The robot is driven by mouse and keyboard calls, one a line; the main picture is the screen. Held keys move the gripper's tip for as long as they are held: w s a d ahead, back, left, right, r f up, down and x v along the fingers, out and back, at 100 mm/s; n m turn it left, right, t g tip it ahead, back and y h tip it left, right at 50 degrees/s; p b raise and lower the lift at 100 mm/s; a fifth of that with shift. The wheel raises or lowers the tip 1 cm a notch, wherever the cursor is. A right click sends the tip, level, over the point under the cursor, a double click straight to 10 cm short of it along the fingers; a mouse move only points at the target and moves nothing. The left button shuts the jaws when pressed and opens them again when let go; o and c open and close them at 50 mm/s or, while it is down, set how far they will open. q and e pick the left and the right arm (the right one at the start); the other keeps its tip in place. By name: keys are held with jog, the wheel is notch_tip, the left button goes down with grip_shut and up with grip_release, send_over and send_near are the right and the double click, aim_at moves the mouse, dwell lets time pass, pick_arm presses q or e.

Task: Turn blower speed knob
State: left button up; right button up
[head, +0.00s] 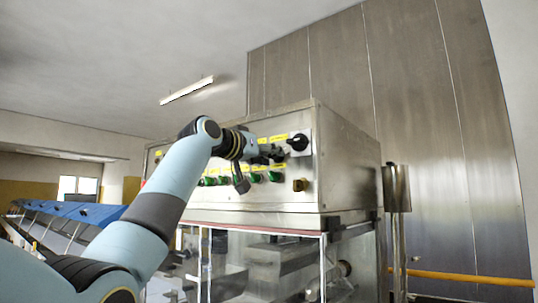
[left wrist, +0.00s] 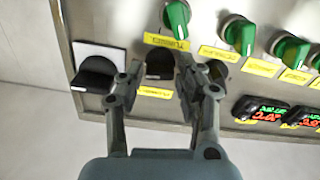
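My left gripper (head: 272,154) is at the upper right of the control panel's front in the head view. In the left wrist view its two fingers (left wrist: 157,70) are spread, one on each side of a small black knob (left wrist: 159,66), with gaps visible beside it. A yellow label (left wrist: 155,92) sits just below this knob in that view; its text is too small to read, so I cannot tell whether this is the blower speed knob. In the head view the arm and gripper hide this knob. My right gripper is not in view.
A larger black rotary switch (left wrist: 97,74) on a white plate is beside the left finger. Several green knobs (left wrist: 239,32) and red-green digital displays (left wrist: 262,110) line the panel. The steel cabinet (head: 345,160) stands over a clear-walled section. A blue conveyor (head: 68,210) is at left.

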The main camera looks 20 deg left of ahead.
pick_arm(q)
grip_shut()
jog(key=shift+n, duration=0.3)
jog(key=shift+n+p, duration=2.45)
jog(key=shift+n, duration=1.05)
jog(key=shift+o, duration=2.2)
grip_release()
